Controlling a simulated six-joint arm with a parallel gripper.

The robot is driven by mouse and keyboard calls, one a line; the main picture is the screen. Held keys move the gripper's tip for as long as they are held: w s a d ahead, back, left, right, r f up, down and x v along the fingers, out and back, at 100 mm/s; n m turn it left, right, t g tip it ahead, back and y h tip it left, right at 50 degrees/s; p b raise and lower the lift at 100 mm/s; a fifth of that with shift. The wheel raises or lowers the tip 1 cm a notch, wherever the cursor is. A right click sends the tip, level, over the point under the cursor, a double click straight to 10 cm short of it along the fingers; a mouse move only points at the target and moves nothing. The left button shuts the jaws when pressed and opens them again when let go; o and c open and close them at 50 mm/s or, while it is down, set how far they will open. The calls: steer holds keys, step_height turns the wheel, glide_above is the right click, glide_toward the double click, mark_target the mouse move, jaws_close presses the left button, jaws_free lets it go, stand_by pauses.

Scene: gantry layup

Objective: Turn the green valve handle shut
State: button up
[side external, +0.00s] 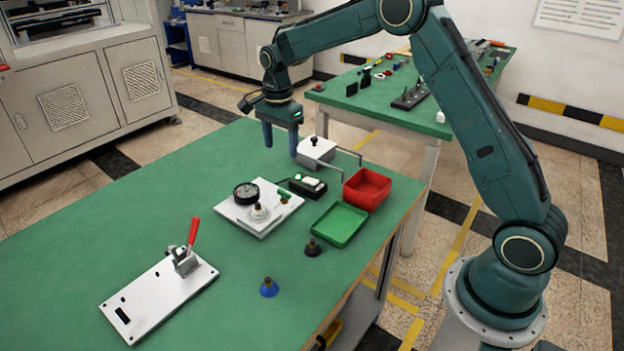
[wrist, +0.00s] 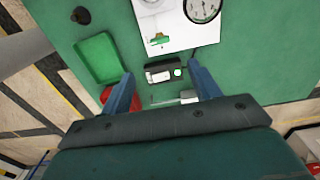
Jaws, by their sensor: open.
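The green valve handle (side external: 284,196) sits near the right edge of a white plate (side external: 240,215) on the table. In the wrist view the handle (wrist: 158,41) is a small green bar near the plate's lower edge. A round black gauge (side external: 246,193) and a pale fitting with a brass top (side external: 259,211) share the plate; the gauge (wrist: 202,8) is cut off in the wrist view. My gripper (side external: 280,144) is open and empty, raised above the table beyond the plate. Its two blue fingers (wrist: 162,88) are well apart and do not touch the handle.
A black box with white switches (side external: 307,186) lies beside the plate. A red bin (side external: 367,189), a green tray (side external: 339,224) and a white block with a wire frame (side external: 316,150) stand nearby. A red-handled clamp (side external: 191,240) stands on another plate. The table's left part is clear.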

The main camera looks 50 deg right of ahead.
mark_target(284, 191)
step_height(284, 191, down, 14)
steer(key=shift+r, duration=0.15)
stand_by(0.6)
steer(key=c, duration=1)
